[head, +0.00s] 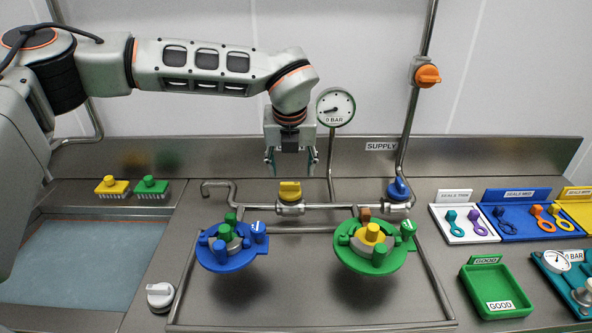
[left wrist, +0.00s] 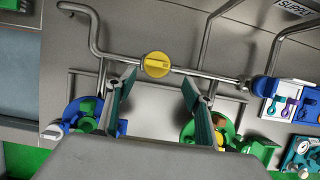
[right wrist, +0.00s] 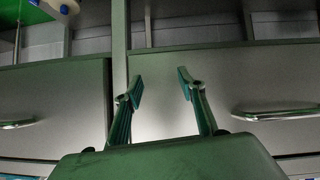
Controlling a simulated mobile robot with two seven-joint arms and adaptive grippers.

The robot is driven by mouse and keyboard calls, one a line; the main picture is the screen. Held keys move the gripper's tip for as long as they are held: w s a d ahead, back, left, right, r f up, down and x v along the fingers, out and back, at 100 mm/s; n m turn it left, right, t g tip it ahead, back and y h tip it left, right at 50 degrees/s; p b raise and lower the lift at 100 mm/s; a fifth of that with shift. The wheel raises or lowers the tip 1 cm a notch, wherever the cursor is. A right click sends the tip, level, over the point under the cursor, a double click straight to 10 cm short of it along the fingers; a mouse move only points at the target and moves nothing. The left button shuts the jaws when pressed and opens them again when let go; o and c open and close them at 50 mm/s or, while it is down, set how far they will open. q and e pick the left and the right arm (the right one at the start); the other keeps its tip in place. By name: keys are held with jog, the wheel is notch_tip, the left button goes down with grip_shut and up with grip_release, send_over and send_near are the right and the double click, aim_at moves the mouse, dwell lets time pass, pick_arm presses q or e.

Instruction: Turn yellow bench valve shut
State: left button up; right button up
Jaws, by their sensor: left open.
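The yellow bench valve (head: 290,191) sits on the steel pipe (head: 325,207) at the back of the bench. In the left wrist view the yellow valve (left wrist: 156,65) shows a round knob with a bar handle lying along the pipe. My left gripper (head: 290,170) hangs above the valve, pointing down, open and empty. In the left wrist view its two fingers (left wrist: 158,88) are spread, with the valve beyond and between them, apart from it. My right gripper (right wrist: 160,82) shows only in the right wrist view, its fingers spread and empty, facing drawer fronts with handles.
A blue valve (head: 397,190) is on the same pipe, and an orange valve (head: 427,75) is on the wall pipe. A gauge (head: 336,107) stands behind the pipe. Blue (head: 232,258) and green (head: 376,262) round fixtures stand in front. Seal trays (head: 463,234) lie at right.

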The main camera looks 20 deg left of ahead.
aim_at(290, 183)
pick_arm(q)
jog(key=x, duration=0.5)
jog(key=shift+w+a+p, duration=0.15)
jog(key=shift+a+p, duration=0.2)
jog(key=shift+x, duration=0.85)
pick_arm(e)
jog(key=shift+s+r, duration=0.3)
jog(key=shift+r, duration=0.15)
pick_arm(q)
jog(key=shift+c, duration=0.4)
jog(key=c, duration=1)
